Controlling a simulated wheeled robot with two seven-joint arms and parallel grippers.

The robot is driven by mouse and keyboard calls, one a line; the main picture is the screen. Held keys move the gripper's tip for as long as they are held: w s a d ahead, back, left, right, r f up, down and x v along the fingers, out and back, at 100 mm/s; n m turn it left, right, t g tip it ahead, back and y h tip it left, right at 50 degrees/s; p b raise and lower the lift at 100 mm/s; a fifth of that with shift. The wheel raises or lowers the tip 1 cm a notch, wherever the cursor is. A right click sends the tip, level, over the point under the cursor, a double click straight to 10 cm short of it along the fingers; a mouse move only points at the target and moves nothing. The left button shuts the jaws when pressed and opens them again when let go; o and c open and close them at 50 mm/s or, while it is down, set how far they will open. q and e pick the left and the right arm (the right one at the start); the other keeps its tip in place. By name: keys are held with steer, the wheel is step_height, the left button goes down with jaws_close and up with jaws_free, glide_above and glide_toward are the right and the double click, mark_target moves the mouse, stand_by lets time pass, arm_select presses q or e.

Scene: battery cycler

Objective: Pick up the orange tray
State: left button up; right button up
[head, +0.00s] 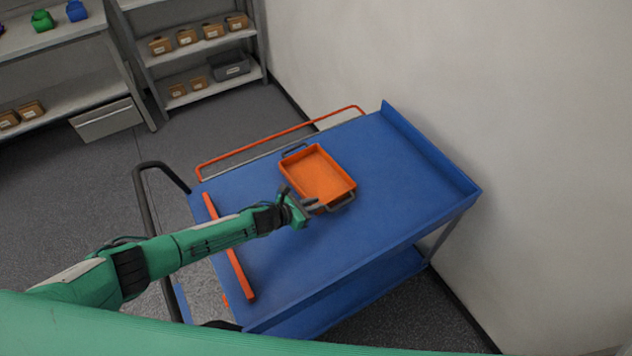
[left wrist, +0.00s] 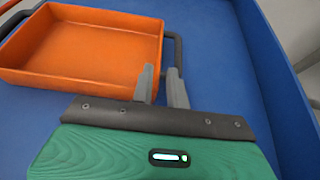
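The orange tray (head: 318,176) is a shallow rectangular tray on the blue cart top, with a dark handle at each of its two ends. It also shows in the left wrist view (left wrist: 85,45). My left gripper (head: 312,203) is at the tray's near end, beside the near handle (head: 343,203). In the left wrist view, the fingers (left wrist: 162,75) are apart, with a gap between them. The near handle (left wrist: 178,50) runs down to the right finger, which hides part of it. I cannot tell whether they touch. My right gripper is not in view.
The blue cart (head: 390,215) has a raised back edge by the white wall (head: 450,90), an orange rail (head: 270,137) and a black push handle (head: 140,190). Shelves (head: 200,50) with small brown boxes stand at the back left. The cart top right of the tray is clear.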

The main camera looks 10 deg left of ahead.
mark_target(333, 199)
arm_select(q)
steer(key=shift+b+x, duration=0.35)
steer(key=shift+x, duration=0.7)
steer(key=shift+w+d+f, duration=0.2)
steer(key=shift+d+f, duration=0.05)
steer(key=shift+d, duration=0.05)
steer(key=b+x, duration=0.3)
steer(key=shift+d+f, duration=0.1)
steer(key=shift+f, duration=0.2)
steer(key=shift+w+d+f, duration=0.1)
steer(key=shift+w+d, duration=0.3)
steer(key=shift+w, duration=0.05)
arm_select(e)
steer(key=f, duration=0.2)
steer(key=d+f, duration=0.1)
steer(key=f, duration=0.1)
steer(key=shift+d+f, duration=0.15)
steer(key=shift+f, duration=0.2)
arm_select(q)
jaws_close()
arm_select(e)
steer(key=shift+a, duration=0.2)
